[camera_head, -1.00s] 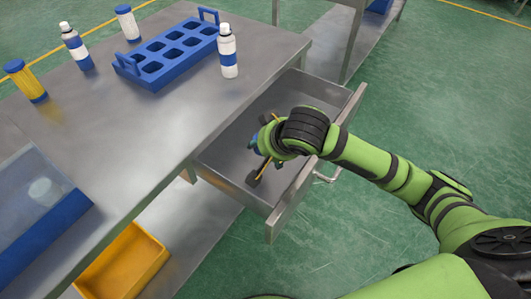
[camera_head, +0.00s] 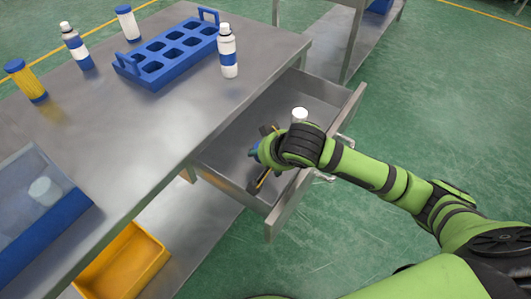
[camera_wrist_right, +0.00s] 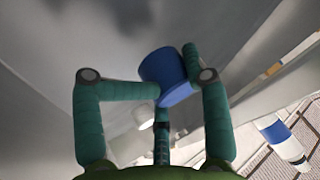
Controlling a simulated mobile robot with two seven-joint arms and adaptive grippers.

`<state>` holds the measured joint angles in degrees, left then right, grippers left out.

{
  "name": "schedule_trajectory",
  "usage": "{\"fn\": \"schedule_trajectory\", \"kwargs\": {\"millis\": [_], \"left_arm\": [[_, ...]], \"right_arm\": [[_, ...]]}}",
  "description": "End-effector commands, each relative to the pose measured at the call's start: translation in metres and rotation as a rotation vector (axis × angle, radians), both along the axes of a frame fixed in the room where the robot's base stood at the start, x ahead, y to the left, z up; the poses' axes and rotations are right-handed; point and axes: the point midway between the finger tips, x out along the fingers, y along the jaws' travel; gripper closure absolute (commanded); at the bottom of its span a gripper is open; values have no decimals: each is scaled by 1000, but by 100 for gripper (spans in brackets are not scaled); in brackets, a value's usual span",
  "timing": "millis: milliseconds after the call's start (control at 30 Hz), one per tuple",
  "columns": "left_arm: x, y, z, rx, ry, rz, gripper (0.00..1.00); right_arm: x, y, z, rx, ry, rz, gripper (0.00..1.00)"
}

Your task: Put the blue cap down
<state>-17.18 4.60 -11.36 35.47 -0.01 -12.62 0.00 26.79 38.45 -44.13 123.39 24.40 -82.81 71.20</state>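The blue cap (camera_wrist_right: 163,72) is between the fingertips of my right gripper (camera_wrist_right: 172,80) in the right wrist view, with fingers touching it on both sides. In the head view my right gripper (camera_head: 264,158) is over the open drawer (camera_head: 225,160), and a bit of blue shows at its tip. The wrist hides most of the grip there. I cannot tell how high the cap is above the drawer floor. My left gripper is not in view.
A white cylinder (camera_head: 299,115) shows just behind my right wrist. On the table (camera_head: 120,140) are a blue rack (camera_head: 155,68), several bottles, including one near the drawer (camera_head: 228,55), and a blue-edged box (camera_head: 45,240). A yellow bin (camera_head: 125,268) is on the lower shelf.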

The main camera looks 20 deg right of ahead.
Motion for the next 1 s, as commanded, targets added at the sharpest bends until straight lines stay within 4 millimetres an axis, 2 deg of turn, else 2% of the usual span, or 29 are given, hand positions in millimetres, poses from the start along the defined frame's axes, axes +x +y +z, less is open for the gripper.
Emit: {"fn": "schedule_trajectory", "kwargs": {"millis": [33,67,467,567,1000], "left_arm": [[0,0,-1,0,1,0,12],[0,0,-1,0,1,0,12],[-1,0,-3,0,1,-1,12],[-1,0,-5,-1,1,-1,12],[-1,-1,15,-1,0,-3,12]], "right_arm": [[-5,-2,-11,-17,23,6,37],[-6,-2,-12,-18,24,6,29],[-6,-3,-10,-24,27,6,29],[-5,-3,0,-25,23,6,29],[-56,-13,84,-12,13,6,29]]}}
